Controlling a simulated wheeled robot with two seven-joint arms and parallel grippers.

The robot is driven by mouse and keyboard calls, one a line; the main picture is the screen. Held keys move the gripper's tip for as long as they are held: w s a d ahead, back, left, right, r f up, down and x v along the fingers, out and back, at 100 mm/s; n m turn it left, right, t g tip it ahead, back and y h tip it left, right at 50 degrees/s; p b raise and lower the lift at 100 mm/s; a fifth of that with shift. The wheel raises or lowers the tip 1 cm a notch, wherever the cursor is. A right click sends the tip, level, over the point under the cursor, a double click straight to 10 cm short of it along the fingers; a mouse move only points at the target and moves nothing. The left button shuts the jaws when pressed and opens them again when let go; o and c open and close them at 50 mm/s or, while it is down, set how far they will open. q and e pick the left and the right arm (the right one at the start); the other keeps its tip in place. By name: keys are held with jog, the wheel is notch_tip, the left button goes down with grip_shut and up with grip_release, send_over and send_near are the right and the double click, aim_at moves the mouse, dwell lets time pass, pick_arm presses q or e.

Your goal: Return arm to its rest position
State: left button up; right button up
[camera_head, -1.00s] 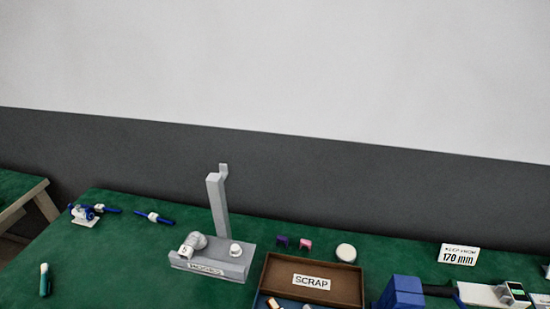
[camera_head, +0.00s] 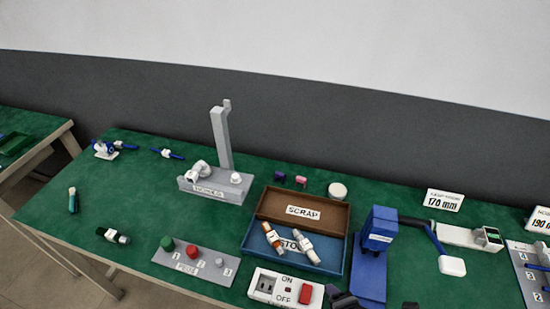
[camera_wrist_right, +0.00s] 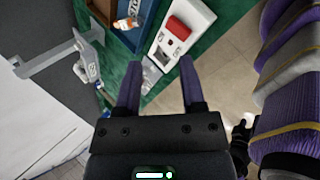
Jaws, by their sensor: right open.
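My right gripper (camera_wrist_right: 160,80) shows in the right wrist view with its two purple fingers apart and nothing between them. It hangs near the front edge of the green table (camera_head: 130,205), with floor visible below. My left gripper is not in view.
A white ON/OFF switch box (camera_head: 284,287) stands at the table's front; it also shows in the right wrist view (camera_wrist_right: 186,28).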

jog(key=s+d+m+g+h, duration=0.15)
jog(key=s+m, duration=0.25)
jog(key=m, duration=0.6)
jog(key=s+d+m+g, duration=0.3)
jog(key=m, duration=0.7)
notch_tip(320, 180, down, 18)
jog(key=s+r+g+b, duration=0.1)
jog(key=s+b, duration=0.1)
jog(key=b, duration=0.1)
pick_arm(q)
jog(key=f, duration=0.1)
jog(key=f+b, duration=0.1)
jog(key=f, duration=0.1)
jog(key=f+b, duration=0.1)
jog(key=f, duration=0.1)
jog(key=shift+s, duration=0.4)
pick_arm(e)
jog(key=s+d+f+n+g, duration=0.1)
jog(key=s+d+f, duration=0.1)
jog(key=s+f, duration=1.1)
jog(key=shift+d+f, duration=0.25)
jog(key=shift+f, duration=0.55)
jog(key=shift+g, duration=0.25)
